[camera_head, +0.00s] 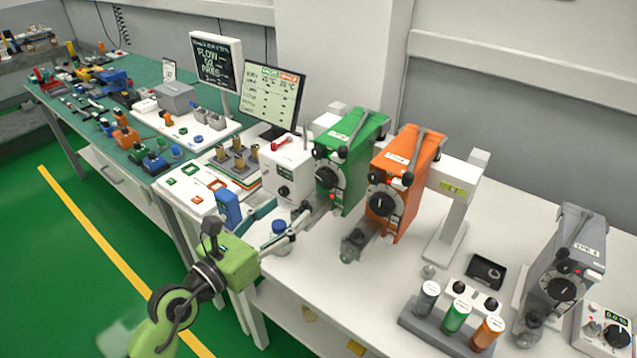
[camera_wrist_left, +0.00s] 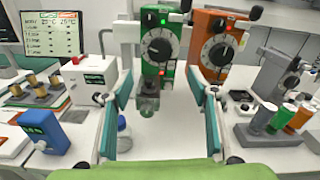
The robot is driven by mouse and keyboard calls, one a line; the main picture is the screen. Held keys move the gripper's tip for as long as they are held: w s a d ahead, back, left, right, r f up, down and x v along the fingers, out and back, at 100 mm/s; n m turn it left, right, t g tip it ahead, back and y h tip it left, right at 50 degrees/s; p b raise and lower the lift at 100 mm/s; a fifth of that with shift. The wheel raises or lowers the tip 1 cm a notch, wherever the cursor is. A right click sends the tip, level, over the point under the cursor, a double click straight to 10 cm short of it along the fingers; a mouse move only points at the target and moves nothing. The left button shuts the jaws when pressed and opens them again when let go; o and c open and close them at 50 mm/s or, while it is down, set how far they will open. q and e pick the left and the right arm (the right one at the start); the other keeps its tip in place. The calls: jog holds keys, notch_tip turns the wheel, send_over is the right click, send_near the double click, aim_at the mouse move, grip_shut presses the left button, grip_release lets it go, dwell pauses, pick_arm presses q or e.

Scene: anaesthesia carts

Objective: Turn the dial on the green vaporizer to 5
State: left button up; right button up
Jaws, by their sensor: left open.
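The green vaporizer (camera_head: 362,150) stands upright on the white cart. Its black round dial (camera_head: 328,178) faces the front and has a small red light beside it. In the left wrist view the dial (camera_wrist_left: 159,44) shows with a pale pointer line; its numbers are too small to read. My left gripper (camera_head: 300,207) is open in front of the green vaporizer. In the left wrist view its two fingers (camera_wrist_left: 160,76) are wide apart, with the green vaporizer seen between and beyond them. Nothing is held. The right gripper is not in view.
An orange vaporizer (camera_head: 404,165) stands close on the right of the green one. A white box with a knob (camera_head: 288,172) is close on its left. A blue-capped jar (camera_head: 279,240) stands below my fingers. A grey vaporizer (camera_head: 563,265) is far right.

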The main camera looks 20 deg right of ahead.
aim_at(323, 181)
pick_arm(q)
jog(key=x, duration=1.1)
jog(key=shift+w+d, duration=0.2)
jog(key=shift+d, duration=0.1)
jog(key=c, duration=1.1)
